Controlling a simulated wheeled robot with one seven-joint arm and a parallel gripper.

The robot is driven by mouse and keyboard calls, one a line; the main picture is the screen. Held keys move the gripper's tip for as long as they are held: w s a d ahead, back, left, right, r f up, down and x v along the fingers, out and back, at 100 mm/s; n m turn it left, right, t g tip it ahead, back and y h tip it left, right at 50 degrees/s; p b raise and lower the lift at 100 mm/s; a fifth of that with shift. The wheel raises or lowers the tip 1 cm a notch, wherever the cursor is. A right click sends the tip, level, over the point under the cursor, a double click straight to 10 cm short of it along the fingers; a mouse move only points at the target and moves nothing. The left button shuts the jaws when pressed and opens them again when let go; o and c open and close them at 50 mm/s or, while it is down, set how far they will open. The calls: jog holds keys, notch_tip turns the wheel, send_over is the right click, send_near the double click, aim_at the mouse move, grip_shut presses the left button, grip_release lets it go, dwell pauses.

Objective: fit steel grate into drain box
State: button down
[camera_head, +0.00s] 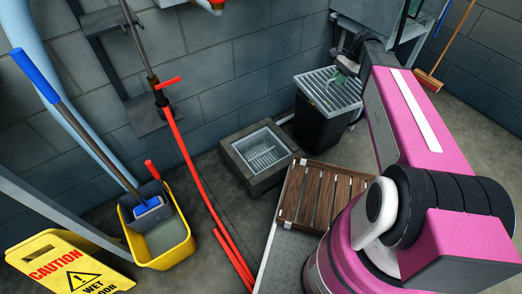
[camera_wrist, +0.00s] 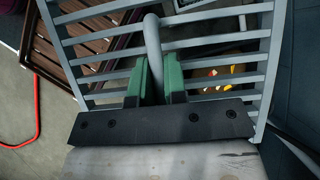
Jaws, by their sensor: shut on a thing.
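The steel grate (camera_head: 322,93) is a grey slatted panel over the black bin, a little tilted in the head view. In the wrist view the grate (camera_wrist: 269,72) fills the upper middle, with a bent grey handle (camera_wrist: 152,38) rising from it. My gripper (camera_wrist: 155,80) has its green fingers shut around this handle; in the head view my gripper (camera_head: 347,66) is small, at the grate's upper edge. I cannot tell whether the grate touches the bin. The drain box (camera_head: 240,168) is a square grey surround on the floor, left of the bin, with a slotted metal inside (camera_head: 262,150).
The black bin (camera_head: 315,132) stands by the wall; colourful scraps (camera_wrist: 225,72) show through the grate. A wooden slatted pallet (camera_head: 320,194) lies before it. A red hose (camera_head: 192,165), a yellow mop bucket (camera_head: 165,250) and a caution sign (camera_head: 68,265) stand left of the drain box.

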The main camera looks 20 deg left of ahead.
jog(key=s+a+f+n, duration=0.1)
jog(key=s+a+f, duration=0.2)
jog(key=a+f, duration=0.6)
jog(key=s+a+f, duration=0.3)
jog(key=a+f, duration=0.5)
jog(key=a, duration=0.1)
jog(key=s+a+f, duration=0.6)
jog(key=f, duration=0.2)
jog(key=s+a+f, duration=0.6)
jog(key=a+f, duration=0.1)
jog(key=f, duration=0.2)
jog(key=shift+n+g+h, duration=0.3)
jog(key=shift+h, duration=0.1)
jog(key=shift+w+d+f, duration=0.15)
jog(key=shift+w+f, duration=2.6)
jog(key=shift+w, duration=0.15)
jog(key=shift+w+d+f, duration=0.15)
jog(key=shift+w+f, duration=2.6)
jog(key=shift+w, duration=0.1)
jog(key=shift+f, duration=0.15)
jog(key=c, duration=1.2)
grip_release()
jog(key=shift+o, duration=0.2)
